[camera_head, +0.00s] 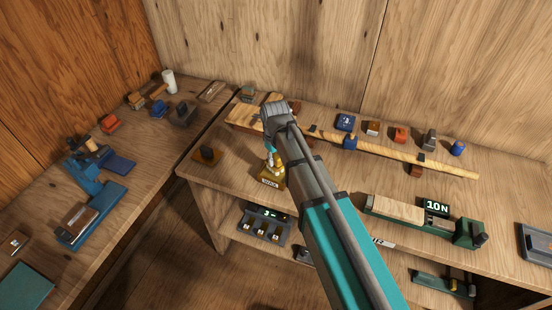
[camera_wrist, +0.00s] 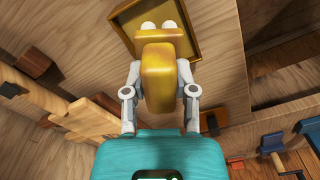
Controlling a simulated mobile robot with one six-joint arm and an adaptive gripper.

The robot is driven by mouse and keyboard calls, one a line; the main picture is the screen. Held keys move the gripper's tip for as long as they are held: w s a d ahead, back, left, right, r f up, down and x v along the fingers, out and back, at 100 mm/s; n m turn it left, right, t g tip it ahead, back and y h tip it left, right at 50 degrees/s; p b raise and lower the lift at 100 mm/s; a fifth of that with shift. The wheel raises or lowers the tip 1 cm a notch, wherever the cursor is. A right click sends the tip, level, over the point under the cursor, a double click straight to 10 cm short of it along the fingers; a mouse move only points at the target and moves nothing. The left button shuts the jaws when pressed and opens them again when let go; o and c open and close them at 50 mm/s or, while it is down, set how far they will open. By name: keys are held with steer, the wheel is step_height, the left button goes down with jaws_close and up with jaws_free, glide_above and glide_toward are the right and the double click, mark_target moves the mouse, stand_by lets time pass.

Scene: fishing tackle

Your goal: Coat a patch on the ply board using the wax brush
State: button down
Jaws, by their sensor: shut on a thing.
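My gripper (camera_wrist: 159,30) is shut on a yellow-gold block-shaped handle, which I take to be the wax brush (camera_wrist: 157,75). A square, rimmed gold-brown tray (camera_wrist: 195,50) lies just beyond the fingers; I cannot tell whether the brush touches it. In the head view my gripper (camera_head: 272,154) is above a gold holder (camera_head: 278,182) with a small label at the bench's front edge. The brush's working end is hidden. A pale wooden board, probably the ply board (camera_head: 397,207), lies in a green fixture to the right.
A display reading 10 N (camera_head: 437,206) stands on the green fixture (camera_head: 470,234). A long wooden rod (camera_head: 400,153) lies across the bench behind my arm, with several small blocks behind it. A blue vise (camera_head: 88,185) stands on the left bench.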

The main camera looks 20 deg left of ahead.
mark_target(275, 155)
steer(key=shift+r+p, duration=2.15)
steer(key=shift+r, duration=0.25)
steer(key=shift+s+a, duration=0.1)
